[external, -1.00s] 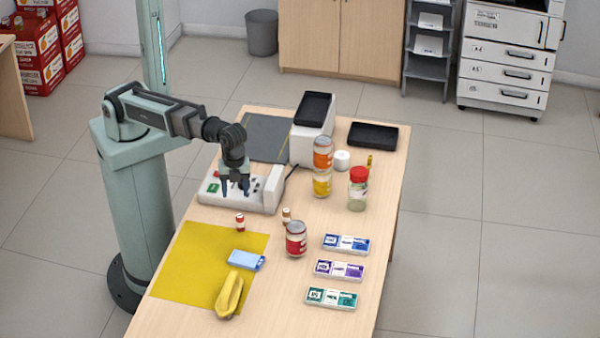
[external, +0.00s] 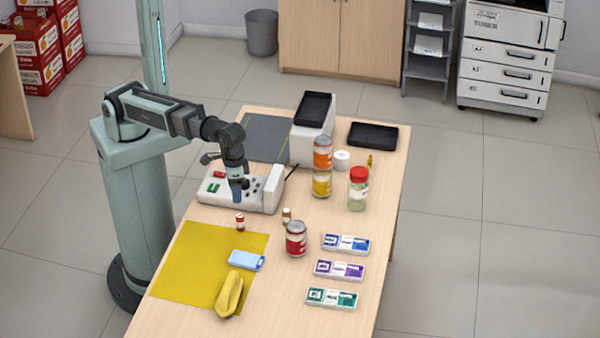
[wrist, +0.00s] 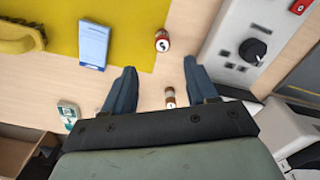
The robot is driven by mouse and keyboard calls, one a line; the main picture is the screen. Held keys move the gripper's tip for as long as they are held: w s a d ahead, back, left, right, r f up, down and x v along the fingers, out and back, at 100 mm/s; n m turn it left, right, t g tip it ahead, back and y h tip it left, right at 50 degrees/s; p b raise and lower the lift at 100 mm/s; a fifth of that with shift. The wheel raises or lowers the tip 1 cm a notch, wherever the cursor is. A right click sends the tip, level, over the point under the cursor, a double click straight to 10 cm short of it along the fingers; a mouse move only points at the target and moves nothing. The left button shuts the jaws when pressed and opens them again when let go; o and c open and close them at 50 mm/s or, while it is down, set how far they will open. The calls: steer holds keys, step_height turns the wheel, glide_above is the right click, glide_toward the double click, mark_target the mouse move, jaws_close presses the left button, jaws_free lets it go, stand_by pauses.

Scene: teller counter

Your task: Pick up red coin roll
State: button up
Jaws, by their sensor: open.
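In the wrist view the red coin roll (wrist: 162,40) shows end-on beyond the fingertips. My gripper (external: 237,194) hangs fingers down above the front of the white counter machine, behind and above the roll. In the wrist view my gripper (wrist: 159,64) has its blue fingers spread with nothing held. A brown and white coin roll (wrist: 170,97) shows in the gap between the fingers, apart from them.
The yellow mat (external: 190,260) holds a blue box (external: 246,260) and a banana-shaped item (external: 230,293). The white machine (external: 215,186) is close behind the roll. A red-labelled can (external: 296,239) and the brown roll (external: 286,215) stand to its right.

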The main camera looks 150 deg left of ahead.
mark_target(239, 215)
steer(key=shift+n, duration=0.3)
step_height(239, 215, down, 9)
steer(key=shift+r, duration=0.2)
steer(key=shift+a+f, duration=0.2)
steer(key=shift+f, duration=1.15)
steer(key=shift+a+f, duration=0.15)
steer(key=shift+f, duration=1.15)
steer(key=shift+c, duration=0.4)
jaws_close()
